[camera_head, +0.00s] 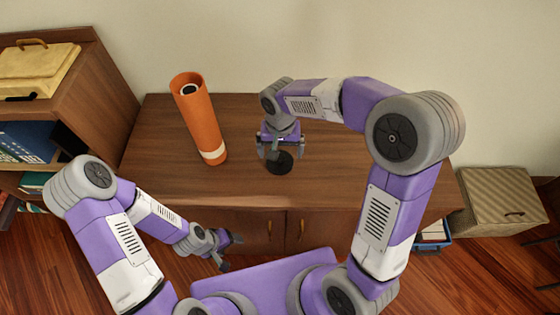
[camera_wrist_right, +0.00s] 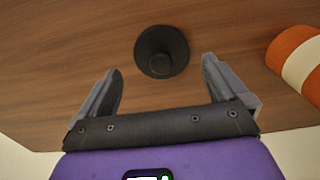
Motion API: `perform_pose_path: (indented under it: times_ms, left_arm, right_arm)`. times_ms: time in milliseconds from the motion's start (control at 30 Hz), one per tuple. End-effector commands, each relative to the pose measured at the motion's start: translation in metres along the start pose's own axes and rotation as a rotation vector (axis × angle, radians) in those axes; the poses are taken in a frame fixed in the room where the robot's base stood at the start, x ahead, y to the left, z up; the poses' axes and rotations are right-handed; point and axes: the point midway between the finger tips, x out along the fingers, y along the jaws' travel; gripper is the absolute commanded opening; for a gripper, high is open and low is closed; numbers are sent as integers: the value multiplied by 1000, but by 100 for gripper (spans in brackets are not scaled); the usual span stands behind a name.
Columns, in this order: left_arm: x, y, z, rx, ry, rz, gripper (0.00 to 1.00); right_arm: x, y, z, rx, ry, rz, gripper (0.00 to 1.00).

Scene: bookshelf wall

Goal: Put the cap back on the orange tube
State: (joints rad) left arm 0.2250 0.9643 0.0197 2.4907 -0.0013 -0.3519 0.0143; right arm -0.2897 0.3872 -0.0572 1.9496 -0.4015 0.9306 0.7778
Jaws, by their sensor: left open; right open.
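The orange tube (camera_head: 200,120) stands upright on the cabinet top, with a pale band near its base and a dark opening at its top. Its banded lower part also shows at the right edge of the right wrist view (camera_wrist_right: 300,62). The black round cap (camera_head: 279,163) lies on the wood to the right of the tube. In the right wrist view the cap (camera_wrist_right: 161,52) lies just beyond and between the fingertips. My right gripper (camera_head: 281,150) is open and empty, above the cap. My left gripper (camera_head: 226,250) is open and empty, low in front of the cabinet.
The wooden cabinet top (camera_head: 350,185) is otherwise clear. A shelf at left holds a yellow case (camera_head: 38,72) and blue books (camera_head: 25,143). A woven box (camera_head: 500,203) stands on the floor at right. The wall is behind.

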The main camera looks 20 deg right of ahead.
Motion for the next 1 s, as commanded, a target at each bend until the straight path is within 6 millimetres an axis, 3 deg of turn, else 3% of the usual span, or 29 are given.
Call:
perform_pose_path:
  times_ms: [267, 600, 933, 1000]
  left_arm:
    - [3, -1, 0, 0, 0, 0, 74]
    - [22, -8, -1, 0, 0, 0, 74]
    - [21, -8, -1, 0, 0, 0, 74]
    - [21, -8, -1, 0, 0, 0, 74]
  right_arm:
    - [6, 0, -1, 0, -1, 0, 100]
    - [52, -1, -5, 1, -2, 1, 100]
    - [51, -1, -5, 0, 0, -1, 100]
    - [51, -1, -5, 0, 0, -1, 92]
